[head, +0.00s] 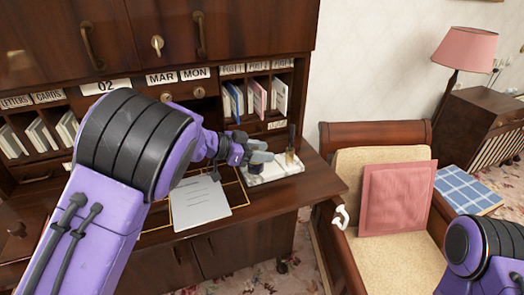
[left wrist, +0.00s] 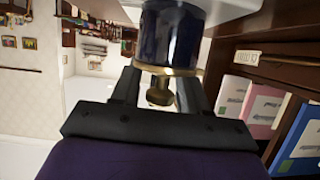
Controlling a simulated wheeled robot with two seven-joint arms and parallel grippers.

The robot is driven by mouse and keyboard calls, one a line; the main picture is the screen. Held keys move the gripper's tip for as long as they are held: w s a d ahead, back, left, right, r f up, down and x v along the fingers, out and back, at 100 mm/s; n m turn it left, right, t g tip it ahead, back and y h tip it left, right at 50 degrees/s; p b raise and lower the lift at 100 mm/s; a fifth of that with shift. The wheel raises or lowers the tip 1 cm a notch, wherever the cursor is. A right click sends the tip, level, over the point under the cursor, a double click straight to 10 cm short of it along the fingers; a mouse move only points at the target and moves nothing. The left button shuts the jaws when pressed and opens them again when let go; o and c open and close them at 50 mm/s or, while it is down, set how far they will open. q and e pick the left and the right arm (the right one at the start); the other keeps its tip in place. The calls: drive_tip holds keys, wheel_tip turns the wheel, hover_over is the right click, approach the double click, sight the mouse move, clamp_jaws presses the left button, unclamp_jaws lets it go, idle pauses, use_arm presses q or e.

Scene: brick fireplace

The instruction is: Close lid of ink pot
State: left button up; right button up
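The ink pot (left wrist: 172,32) is dark blue with a brass rim and a brass knob (left wrist: 160,92). It shows inverted in the left wrist view, against its white base (left wrist: 225,10). My left gripper (left wrist: 163,82) is open, with a finger on each side of the brass part and gaps to the knob. I cannot tell how far the lid is closed. In the head view my left gripper (head: 260,151) is over the white marble stand (head: 275,172) and largely hides the pot. My right gripper is out of view.
A pen in a brass holder (head: 290,150) stands upright on the stand, just right of my left gripper. Papers (head: 200,203) lie on the desk in front. Pigeonholes with books (head: 257,98) rise behind. A chair with a pink cushion (head: 397,195) stands to the right.

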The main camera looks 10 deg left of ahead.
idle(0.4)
use_arm(q)
drive_tip(key=shift+s+a+r, duration=0.1)
drive_tip(key=shift+s+a, duration=0.05)
drive_tip(key=shift+a, duration=0.2)
drive_tip(key=b+v, duration=0.2)
drive_tip(key=v, duration=0.7)
drive_tip(key=shift+s+a+b, duration=0.25)
drive_tip(key=shift+b, duration=0.1)
drive_tip(key=shift+d+r, duration=0.1)
drive_tip(key=shift+r, duration=0.1)
